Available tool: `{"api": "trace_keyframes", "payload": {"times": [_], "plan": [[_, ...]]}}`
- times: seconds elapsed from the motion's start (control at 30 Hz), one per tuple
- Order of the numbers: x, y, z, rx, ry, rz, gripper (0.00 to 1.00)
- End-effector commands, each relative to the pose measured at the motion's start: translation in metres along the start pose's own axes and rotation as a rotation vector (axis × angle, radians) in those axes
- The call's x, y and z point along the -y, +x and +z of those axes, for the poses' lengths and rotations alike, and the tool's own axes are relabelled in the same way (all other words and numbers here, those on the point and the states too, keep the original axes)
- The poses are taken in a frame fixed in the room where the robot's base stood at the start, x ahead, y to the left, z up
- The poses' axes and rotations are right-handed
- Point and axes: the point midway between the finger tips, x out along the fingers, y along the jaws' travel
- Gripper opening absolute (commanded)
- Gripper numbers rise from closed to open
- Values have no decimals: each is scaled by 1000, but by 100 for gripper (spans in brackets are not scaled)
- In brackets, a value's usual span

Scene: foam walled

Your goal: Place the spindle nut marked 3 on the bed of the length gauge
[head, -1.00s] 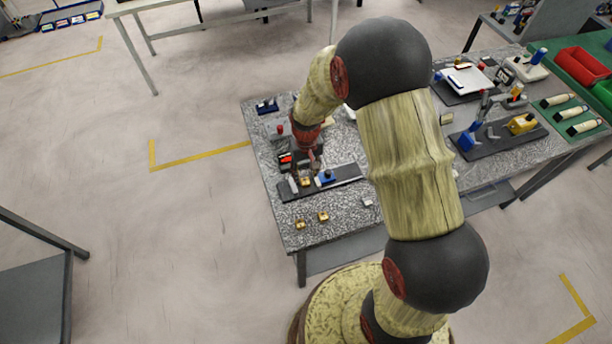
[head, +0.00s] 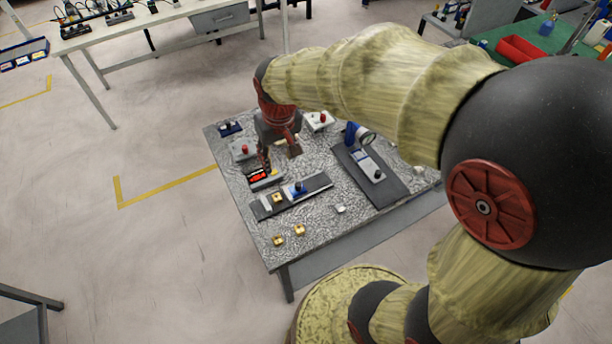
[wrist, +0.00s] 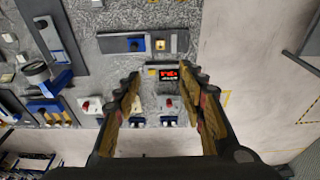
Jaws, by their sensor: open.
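The length gauge has a long dark bed (head: 318,183) with a blue slide (head: 296,188) and a pale block (head: 265,202) near its left end. A brass-coloured nut (head: 278,198) sits on the bed between the slide and the pale block. In the wrist view the nut (wrist: 160,45) is on the bed (wrist: 112,45) with nothing holding it. I cannot read its mark. Two more brass nuts, one on the left (head: 278,240) and one on the right (head: 299,230), lie on the bench near its front edge. My gripper (head: 279,158) is open and empty, above the bench behind the gauge.
A readout with red digits (wrist: 168,73) stands behind the gauge. Boxes with red knobs (head: 242,149) (head: 320,119) stand farther back. A dark-based instrument with a round dial (head: 368,138) is to the right. The speckled bench top (head: 325,222) is mostly clear in front.

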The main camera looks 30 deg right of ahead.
Motion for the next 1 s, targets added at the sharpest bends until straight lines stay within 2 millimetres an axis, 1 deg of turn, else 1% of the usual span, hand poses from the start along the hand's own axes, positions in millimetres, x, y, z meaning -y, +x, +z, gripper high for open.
{"api": "trace_keyframes", "payload": {"times": [0.03, 0.1, 0.17, 0.2, 0.3, 0.4, 0.5, 0.6, 0.7, 1.0], "plan": [[0, -26, 12, -42, 0, 0, 40], [0, -54, 30, -88, 0, 0, 40], [0, -76, 48, -127, 0, 0, 40], [0, -89, 60, -155, 0, 1, 40], [0, -113, 89, -214, 1, 1, 40], [0, -128, 114, -261, 1, 1, 40], [0, -135, 131, -292, 1, 1, 40], [0, -139, 140, -309, 1, 1, 40], [0, -139, 143, -312, 1, 1, 40], [0, -136, 142, -312, 1, 1, 40]]}}
